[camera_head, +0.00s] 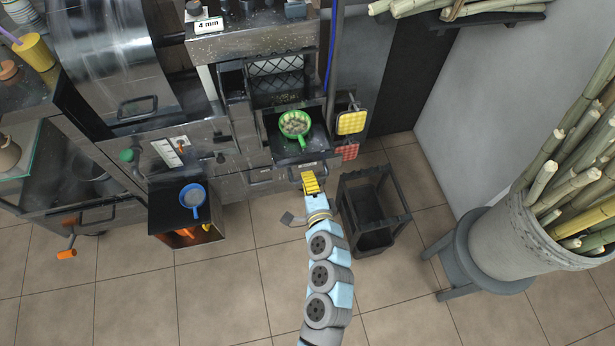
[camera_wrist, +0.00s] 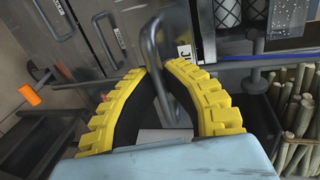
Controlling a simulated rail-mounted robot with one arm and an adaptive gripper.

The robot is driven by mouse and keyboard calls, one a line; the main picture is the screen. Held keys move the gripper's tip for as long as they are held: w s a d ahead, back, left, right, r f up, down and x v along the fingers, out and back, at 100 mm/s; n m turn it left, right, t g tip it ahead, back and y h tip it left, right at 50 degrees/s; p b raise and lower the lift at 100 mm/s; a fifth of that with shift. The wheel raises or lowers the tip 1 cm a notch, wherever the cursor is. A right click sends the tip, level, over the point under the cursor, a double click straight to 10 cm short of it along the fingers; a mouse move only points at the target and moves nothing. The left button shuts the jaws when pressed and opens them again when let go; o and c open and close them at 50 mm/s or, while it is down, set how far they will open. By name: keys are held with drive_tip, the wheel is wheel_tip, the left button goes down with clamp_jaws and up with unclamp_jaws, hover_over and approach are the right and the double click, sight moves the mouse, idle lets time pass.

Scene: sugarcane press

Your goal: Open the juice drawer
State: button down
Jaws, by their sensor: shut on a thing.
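The juice drawer (camera_head: 298,172) is a metal-fronted drawer low in the press, under a dark tray. A white label partly reading "J" (camera_wrist: 185,51) shows on its front in the wrist view. Its grey bar handle (camera_wrist: 153,40) runs between my fingertips. My gripper (camera_head: 309,176) has yellow ribbed fingers; it also shows in the wrist view (camera_wrist: 162,70), shut on the handle. In the head view the fingers hide much of the handle. I cannot tell whether the drawer stands slightly out.
A green strainer (camera_head: 295,124) sits on the dark tray (camera_head: 285,154) above the drawer. A black open bin (camera_head: 371,208) stands just right of my gripper. A blue strainer (camera_head: 193,196) rests on a box at left.

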drive_tip(key=c, duration=1.1)
unclamp_jaws()
drive_tip(key=shift+s, duration=0.1)
drive_tip(key=v, duration=1.1)
drive_tip(key=shift+s+r, duration=0.2)
drive_tip(key=shift+s, duration=0.15)
drive_tip(key=shift+d, duration=0.1)
